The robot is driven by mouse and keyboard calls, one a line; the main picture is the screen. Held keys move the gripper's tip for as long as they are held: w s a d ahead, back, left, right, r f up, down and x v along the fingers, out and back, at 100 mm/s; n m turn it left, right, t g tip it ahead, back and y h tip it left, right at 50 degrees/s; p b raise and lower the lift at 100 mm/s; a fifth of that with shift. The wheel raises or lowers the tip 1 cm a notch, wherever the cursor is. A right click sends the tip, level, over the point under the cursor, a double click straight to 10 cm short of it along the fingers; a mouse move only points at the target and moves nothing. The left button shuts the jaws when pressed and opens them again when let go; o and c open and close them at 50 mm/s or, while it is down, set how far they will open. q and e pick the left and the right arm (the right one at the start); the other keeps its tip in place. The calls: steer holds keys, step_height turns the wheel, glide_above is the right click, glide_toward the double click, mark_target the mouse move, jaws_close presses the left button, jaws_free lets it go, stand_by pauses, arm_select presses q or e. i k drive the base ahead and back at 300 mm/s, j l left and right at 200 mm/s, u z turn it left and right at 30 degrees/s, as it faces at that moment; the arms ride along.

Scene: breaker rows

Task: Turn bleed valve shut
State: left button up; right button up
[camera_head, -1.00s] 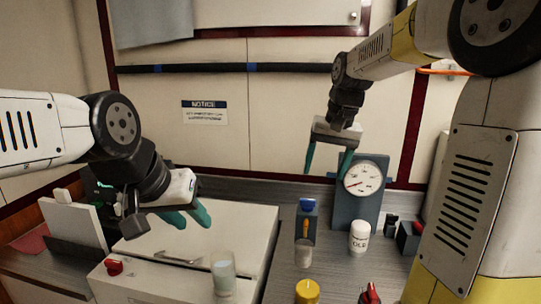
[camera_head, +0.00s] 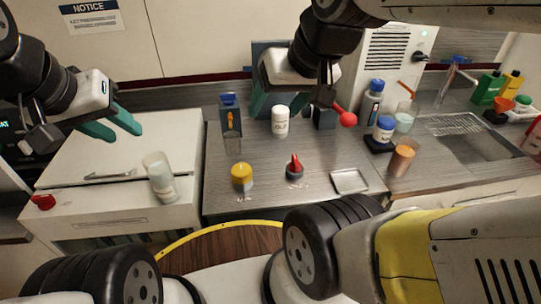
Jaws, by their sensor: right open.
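A small valve-like fitting with a red lever (camera_head: 295,167) stands on the grey counter, right of the yellow-topped cylinder. A red ball-ended handle (camera_head: 347,119) sticks out beside a dark box (camera_head: 325,118) further back. A red knob (camera_head: 43,202) is on the front left of the white cabinet. No label shows which of these is the bleed valve. My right gripper (camera_head: 293,98) is open, above and behind the red lever, near the white bottle, touching neither visibly. It mostly hides the gauge panel. My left gripper (camera_head: 126,134) is open and empty above the white cabinet.
A clear glass (camera_head: 159,178) stands on the white cabinet (camera_head: 85,150). The yellow-topped cylinder (camera_head: 242,177), white bottle (camera_head: 280,121), blue-topped stand (camera_head: 230,118) and shallow tray (camera_head: 349,181) are on the counter. Several bottles and a sink (camera_head: 470,140) are at right.

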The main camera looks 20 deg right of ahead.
mark_target(228, 99)
steer(key=k+z, duration=0.55)
steer(key=z, duration=0.15)
